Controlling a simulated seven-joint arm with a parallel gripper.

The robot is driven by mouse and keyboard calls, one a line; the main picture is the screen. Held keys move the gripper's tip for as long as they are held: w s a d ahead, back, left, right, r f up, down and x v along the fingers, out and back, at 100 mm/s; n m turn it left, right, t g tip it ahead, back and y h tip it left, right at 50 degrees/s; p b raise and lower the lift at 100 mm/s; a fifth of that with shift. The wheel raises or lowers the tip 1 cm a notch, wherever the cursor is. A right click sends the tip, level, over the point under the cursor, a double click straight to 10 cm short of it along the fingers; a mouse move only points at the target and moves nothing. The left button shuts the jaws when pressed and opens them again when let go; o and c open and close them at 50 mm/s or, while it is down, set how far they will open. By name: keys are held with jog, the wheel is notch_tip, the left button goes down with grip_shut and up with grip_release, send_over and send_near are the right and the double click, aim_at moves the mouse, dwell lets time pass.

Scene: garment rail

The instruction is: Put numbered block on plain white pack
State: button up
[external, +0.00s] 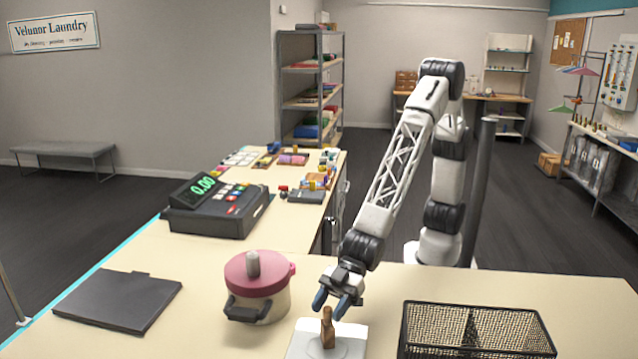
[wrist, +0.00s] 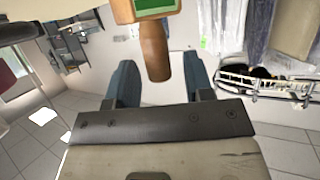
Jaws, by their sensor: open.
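A wooden piece (external: 327,327) with a narrow upright handle stands on a flat white pack (external: 300,345) at the front edge of the counter. In the wrist view, a wooden handle (wrist: 154,48) runs from a block with a green face (wrist: 153,6) at the top edge. This looks like the numbered block, but no number can be read. My gripper (external: 338,302) is open just above the wooden piece. In the wrist view its two blue-grey fingers (wrist: 160,84) are apart, with the handle's end between or just beyond them. Contact cannot be told.
A pot with a pink lid (external: 258,275) stands close left of my gripper. A black wire basket (external: 475,330) is to the right. A dark folder (external: 118,300) lies at the left and a cash register (external: 217,207) stands behind. Bare counter lies between folder and pot.

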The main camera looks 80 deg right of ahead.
jog(key=shift+v, duration=0.8)
jog(key=shift+s+r, duration=0.15)
jog(key=shift+r, duration=0.15)
